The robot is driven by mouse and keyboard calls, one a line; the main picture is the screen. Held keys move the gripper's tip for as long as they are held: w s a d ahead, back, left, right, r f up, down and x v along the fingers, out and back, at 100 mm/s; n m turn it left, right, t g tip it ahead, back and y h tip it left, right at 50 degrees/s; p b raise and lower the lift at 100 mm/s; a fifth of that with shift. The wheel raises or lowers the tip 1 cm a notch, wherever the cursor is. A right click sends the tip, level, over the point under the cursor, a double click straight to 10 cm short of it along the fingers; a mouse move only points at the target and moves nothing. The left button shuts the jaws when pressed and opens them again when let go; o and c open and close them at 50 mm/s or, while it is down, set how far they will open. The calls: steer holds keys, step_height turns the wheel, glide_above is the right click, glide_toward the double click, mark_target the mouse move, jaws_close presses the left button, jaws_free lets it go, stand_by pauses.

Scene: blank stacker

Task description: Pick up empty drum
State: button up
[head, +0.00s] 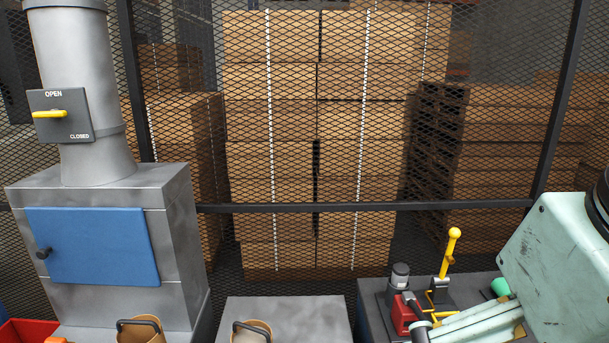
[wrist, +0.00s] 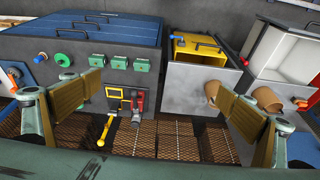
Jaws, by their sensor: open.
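I cannot tell which is empty. Two tan cylinders, apparently the same drums, show at the right of the wrist view, one (wrist: 211,90) farther left and one (wrist: 267,99) farther right. My gripper (wrist: 160,92) is open and empty, its brass-coloured pads wide apart. It is left of the drums in that view, and the right finger overlaps the area just before them.
A grey cabinet with a blue door (head: 92,246) stands at left under a duct with a yellow-handled switch (head: 49,115). A yellow lever (head: 449,252) and a red part (head: 404,315) rise at right. Mesh fencing (head: 380,180) closes off stacked cartons (head: 290,120) behind.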

steer(key=shift+c, duration=0.9)
steer(key=c, duration=2.6)
steer(key=shift+o, duration=0.2)
